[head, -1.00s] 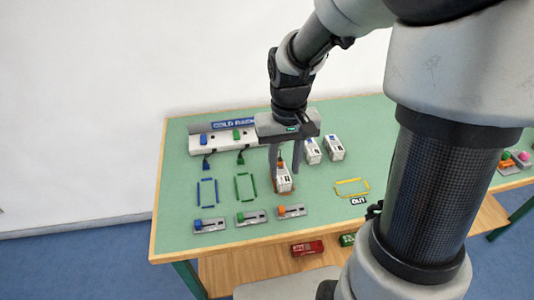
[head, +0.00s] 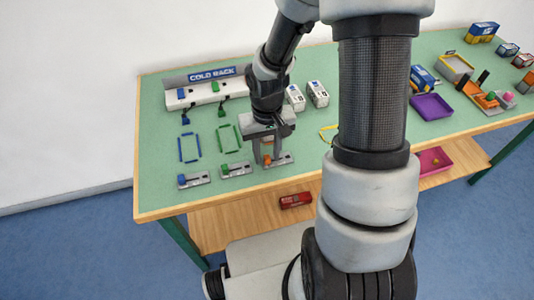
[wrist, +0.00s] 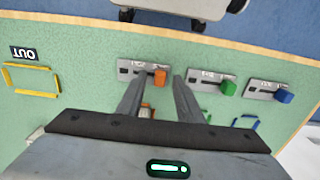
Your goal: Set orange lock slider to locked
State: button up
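The orange lock slider (head: 267,160) is a small orange knob on a grey plate (head: 283,160) near the table's front edge. In the wrist view the orange knob (wrist: 160,77) sits at the right end of its plate (wrist: 133,70), with a dark slot to its left. My gripper (head: 262,158) is open and points down at this plate. In the wrist view its fingertips (wrist: 158,82) stand apart, with the knob showing between them. I cannot tell whether either finger touches the knob. Part of the slider is hidden by a finger in the head view.
A green slider (head: 224,169) and a blue slider (head: 182,180) stand on similar plates to the left. The cold rack strip (head: 205,94) and white boxes (head: 317,94) are behind. An orange-and-white box (wrist: 146,111) shows between the fingers.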

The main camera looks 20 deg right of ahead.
jog(key=shift+f, duration=0.1)
grip_shut()
jog(key=shift+d+p, duration=0.6)
jog(key=shift+d, duration=1.6)
grip_release()
jog(key=shift+d, duration=0.1)
notch_tip(320, 180, up, 18)
jog(key=p, duration=0.4)
jog(key=shift+f, duration=0.25)
